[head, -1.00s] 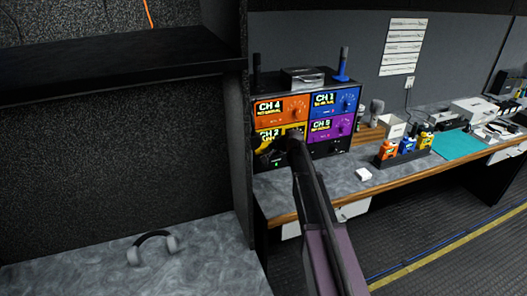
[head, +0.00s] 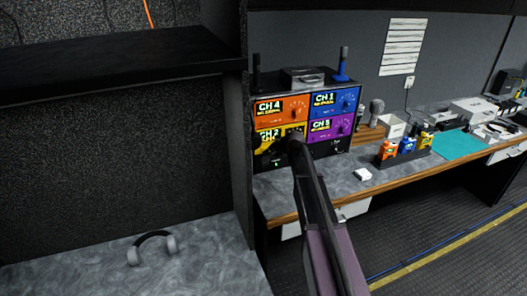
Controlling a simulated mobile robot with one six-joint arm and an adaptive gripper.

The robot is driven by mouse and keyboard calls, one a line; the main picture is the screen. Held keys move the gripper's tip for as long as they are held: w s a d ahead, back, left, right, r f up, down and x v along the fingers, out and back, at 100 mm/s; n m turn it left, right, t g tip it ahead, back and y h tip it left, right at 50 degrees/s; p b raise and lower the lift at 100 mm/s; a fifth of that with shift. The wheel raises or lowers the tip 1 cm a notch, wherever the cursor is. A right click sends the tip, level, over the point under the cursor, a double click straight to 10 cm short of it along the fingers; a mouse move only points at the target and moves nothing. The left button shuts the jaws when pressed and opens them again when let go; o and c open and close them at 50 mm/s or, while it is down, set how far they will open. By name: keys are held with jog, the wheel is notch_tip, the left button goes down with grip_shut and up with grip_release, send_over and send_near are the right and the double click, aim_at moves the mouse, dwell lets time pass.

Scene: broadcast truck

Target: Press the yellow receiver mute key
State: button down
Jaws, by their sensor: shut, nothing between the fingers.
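The yellow receiver (head: 259,135) is labelled CH 2 and sits in the lower left of a rack of coloured receivers. My gripper (head: 264,149) is dark and shut, with nothing in it. It is at the lower front of the yellow receiver, and with my wrist it covers much of that face. The mute key cannot be made out behind it. I cannot tell whether my fingertips touch the panel.
Orange CH 4 (head: 281,109), blue CH 1 (head: 335,103) and purple CH 5 (head: 331,130) receivers surround it. A dark partition (head: 238,130) stands close on the left. Orange, blue and yellow packs (head: 408,146) stand on the counter to the right.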

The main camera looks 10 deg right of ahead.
jog(key=s+d, duration=0.1)
jog(key=s, duration=0.5)
dwell(0.6)
dwell(1.4)
jog(key=s+f+n+g+h, duration=0.2)
jog(key=s+f+n+g, duration=0.1)
jog(key=s, duration=1.2)
jog(key=s+a+f+n+g+h, duration=0.1)
jog(key=s+f+n+g+h, duration=0.2)
jog(key=s, duration=1.3)
jog(key=n+g, duration=0.2)
jog(key=shift+f+n, duration=0.25)
jog(key=shift+n, duration=0.15)
jog(key=shift+s, duration=0.1)
